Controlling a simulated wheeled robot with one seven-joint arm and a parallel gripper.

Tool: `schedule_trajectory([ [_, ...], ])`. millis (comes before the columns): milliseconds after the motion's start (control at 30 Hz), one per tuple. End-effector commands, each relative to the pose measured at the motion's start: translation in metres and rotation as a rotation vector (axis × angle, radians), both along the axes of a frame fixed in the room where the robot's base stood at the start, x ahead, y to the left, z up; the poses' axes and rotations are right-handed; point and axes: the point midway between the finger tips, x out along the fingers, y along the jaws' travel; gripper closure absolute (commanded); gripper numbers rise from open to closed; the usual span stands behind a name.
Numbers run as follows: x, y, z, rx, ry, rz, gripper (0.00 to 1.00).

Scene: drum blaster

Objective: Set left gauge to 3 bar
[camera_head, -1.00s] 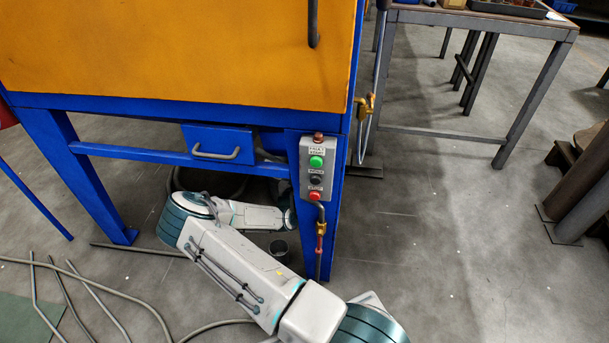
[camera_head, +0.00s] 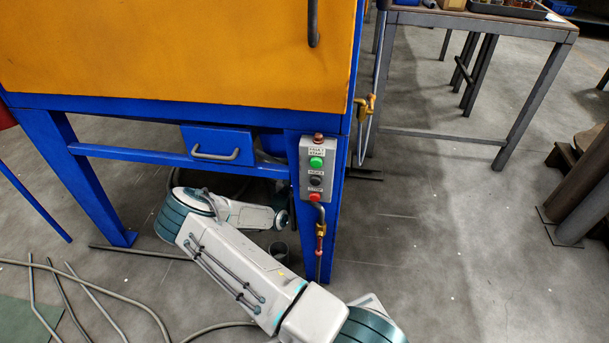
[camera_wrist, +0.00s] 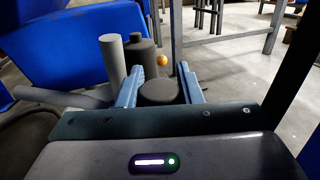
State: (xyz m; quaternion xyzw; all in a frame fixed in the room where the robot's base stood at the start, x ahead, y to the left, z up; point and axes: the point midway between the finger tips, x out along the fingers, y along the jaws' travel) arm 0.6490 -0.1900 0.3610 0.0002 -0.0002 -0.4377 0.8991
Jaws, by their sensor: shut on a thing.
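In the wrist view my gripper (camera_wrist: 162,76) has its two blue fingers on either side of a dark round knob (camera_wrist: 160,92) and is shut on it. Behind the knob stand a dark grey capped cylinder (camera_wrist: 142,58) and a lighter grey pipe (camera_wrist: 112,62). No gauge face or needle can be read in any view. In the head view my arm reaches under the blue-framed blaster cabinet (camera_head: 180,58) with the orange front, and my gripper is hidden there.
A control box (camera_head: 316,169) with green, black and red buttons is on the cabinet's right leg. A blue drawer (camera_head: 216,145) hangs under the cabinet. Loose hoses (camera_head: 120,292) lie on the floor at left. A metal table (camera_head: 480,18) stands at back right, with open floor before it.

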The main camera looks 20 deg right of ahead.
Motion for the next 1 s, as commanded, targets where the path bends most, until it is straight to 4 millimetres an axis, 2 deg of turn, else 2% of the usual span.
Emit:
schedule_trajectory([
  [600,-0.007,-0.003,-0.004,0.006,-0.003,-0.487,0.9],
  [1000,-0.011,-0.003,-0.002,0.001,0.002,-0.651,0.9],
])
